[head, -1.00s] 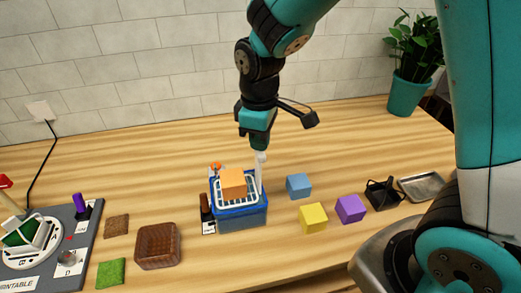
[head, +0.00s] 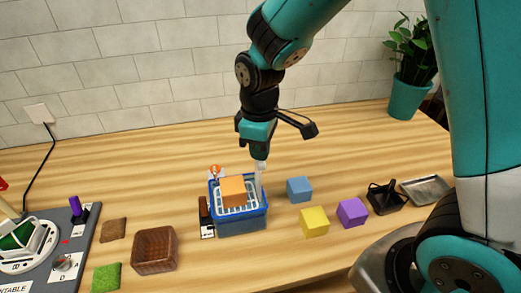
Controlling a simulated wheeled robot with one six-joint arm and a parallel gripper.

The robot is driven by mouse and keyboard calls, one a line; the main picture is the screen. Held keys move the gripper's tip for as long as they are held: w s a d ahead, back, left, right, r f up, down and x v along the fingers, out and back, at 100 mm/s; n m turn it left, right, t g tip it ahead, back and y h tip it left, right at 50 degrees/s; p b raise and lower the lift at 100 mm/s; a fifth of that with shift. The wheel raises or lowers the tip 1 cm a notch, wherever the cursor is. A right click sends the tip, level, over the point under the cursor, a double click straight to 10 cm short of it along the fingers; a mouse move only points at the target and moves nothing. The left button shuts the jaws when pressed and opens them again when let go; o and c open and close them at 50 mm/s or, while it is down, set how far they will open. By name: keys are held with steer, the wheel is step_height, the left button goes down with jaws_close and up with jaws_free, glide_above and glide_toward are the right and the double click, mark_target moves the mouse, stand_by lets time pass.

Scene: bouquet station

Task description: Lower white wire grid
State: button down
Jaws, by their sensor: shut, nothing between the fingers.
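The white wire grid (head: 238,209) lies level within the rim of a blue container (head: 241,225) in the middle of the table. An orange block (head: 232,190) rests on the grid. My gripper (head: 260,178) points down at the container's right rear side, beside the orange block. Its pale fingers are shut with nothing visible between them. Whether the fingertips touch the grid or the rim cannot be told.
A blue cube (head: 299,189), a yellow cube (head: 314,222) and a purple cube (head: 352,212) sit right of the container. A brown basket (head: 154,251) stands left, near a turntable station (head: 50,250). A black holder (head: 385,198) and metal tray (head: 427,190) lie at right.

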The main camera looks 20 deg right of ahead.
mark_target(260, 169)
steer(key=shift+f, duration=0.2)
steer(key=shift+f+b, duration=0.95)
steer(key=shift+f, duration=0.5)
steer(key=shift+f+b, duration=0.7)
steer(key=shift+f, duration=0.2)
steer(key=shift+f, duration=0.35)
steer(key=shift+r+p, duration=2.15)
steer(key=shift+r, duration=0.5)
steer(key=shift+f, duration=0.1)
